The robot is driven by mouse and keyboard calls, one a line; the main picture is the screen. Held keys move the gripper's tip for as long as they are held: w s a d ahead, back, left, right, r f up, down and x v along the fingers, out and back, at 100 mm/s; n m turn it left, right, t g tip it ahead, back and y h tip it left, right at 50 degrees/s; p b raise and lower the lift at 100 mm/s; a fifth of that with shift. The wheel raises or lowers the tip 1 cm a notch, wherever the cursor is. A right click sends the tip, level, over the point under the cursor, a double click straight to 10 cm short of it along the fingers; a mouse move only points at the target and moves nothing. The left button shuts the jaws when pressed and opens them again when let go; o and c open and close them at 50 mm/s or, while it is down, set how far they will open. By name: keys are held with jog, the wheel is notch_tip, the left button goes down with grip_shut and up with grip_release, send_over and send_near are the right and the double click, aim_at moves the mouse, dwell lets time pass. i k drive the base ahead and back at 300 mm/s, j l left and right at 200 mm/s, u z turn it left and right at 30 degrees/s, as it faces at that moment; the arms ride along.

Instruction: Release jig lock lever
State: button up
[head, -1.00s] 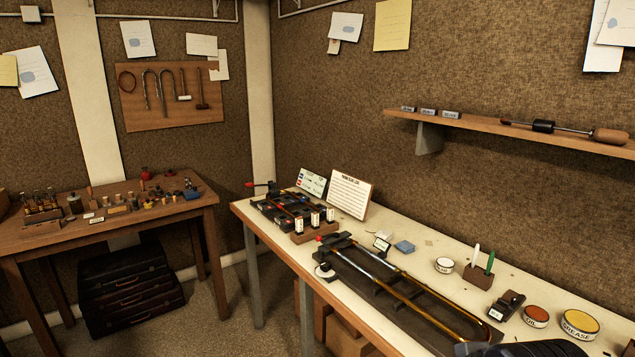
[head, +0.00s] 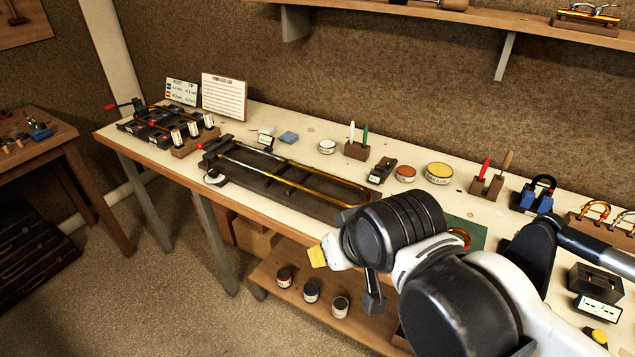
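The long dark jig (head: 270,177) lies on the workbench and bears a brass and silver horn slide (head: 318,180). A red knob (head: 200,146) sits at its left end, by a dark clamp part; whether this is the lock lever I cannot tell. A second, smaller dark rack (head: 150,125) further left has a red-tipped handle (head: 109,107) sticking out. My arm reaches in from the lower right, in front of the bench. My gripper is at its end, near a yellow piece (head: 318,257), apart from both jigs; its fingers are not clear.
Upright cards (head: 224,96) stand behind the rack. A lower shelf (head: 300,315) holds several jars.

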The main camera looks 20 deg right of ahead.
aim_at(217, 140)
jog(key=i+j+u, duration=0.25)
jog(key=i+j, duration=0.15)
jog(key=i+j+u, duration=0.3)
jog(key=i, duration=0.3)
